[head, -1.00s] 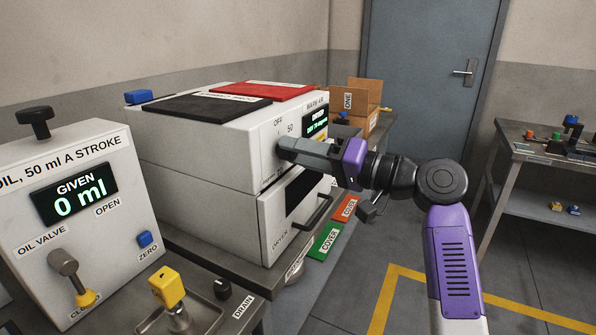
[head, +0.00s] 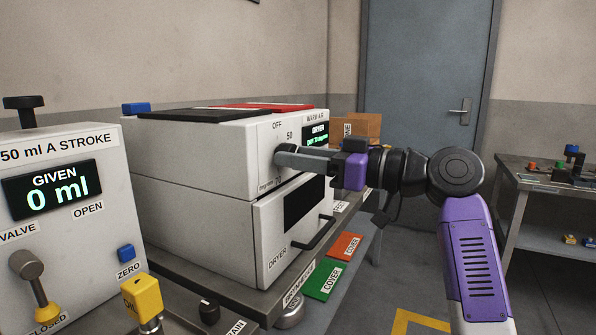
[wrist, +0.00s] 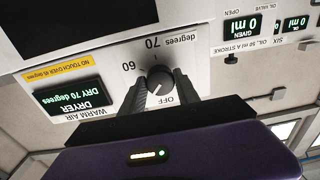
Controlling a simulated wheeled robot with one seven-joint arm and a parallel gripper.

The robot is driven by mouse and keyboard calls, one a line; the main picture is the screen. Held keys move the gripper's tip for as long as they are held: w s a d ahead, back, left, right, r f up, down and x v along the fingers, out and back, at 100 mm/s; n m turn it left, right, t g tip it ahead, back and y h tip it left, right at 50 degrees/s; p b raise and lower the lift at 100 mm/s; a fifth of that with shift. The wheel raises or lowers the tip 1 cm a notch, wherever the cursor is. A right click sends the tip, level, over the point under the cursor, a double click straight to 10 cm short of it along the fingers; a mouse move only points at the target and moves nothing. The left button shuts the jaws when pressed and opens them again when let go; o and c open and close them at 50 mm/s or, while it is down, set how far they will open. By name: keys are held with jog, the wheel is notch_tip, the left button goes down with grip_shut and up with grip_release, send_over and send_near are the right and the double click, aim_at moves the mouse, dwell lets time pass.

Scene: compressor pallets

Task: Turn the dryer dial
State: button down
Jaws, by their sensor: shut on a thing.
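The warm air dryer (head: 200,160) is a white box with a drawer-like lower front and a dark handle. Its round dark dial (wrist: 159,80) shows upside down in the wrist view, among the marks OFF, 60 and 70 degrees. My gripper (head: 285,156) reaches the dryer's front from the right. In the wrist view my gripper (wrist: 160,88) has one finger on each side of the dial, shut on it. The fingers hide the dial in the head view. A white pointer line shows on the dial, but its exact mark is unclear. The dryer display (wrist: 68,97) reads "DRY 70 degrees".
The oil unit (head: 70,220) at left reads "0 ml". Black and red pads (head: 262,107) lie on the dryer. Green (head: 323,281) and red (head: 346,246) COVER-labelled patches lie below its front. Another table (head: 550,195) stands at right, with open floor before it.

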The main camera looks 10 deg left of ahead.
jog(key=shift+f+n+b, duration=0.15)
jog(key=shift+n+b, duration=1.9)
jog(key=shift+n, duration=2.25)
jog(key=c, duration=0.9)
grip_release()
jog(key=p+v, duration=0.1)
jog(key=v, duration=0.6)
jog(key=shift+d, duration=0.4)
jog(key=shift+r, duration=0.2)
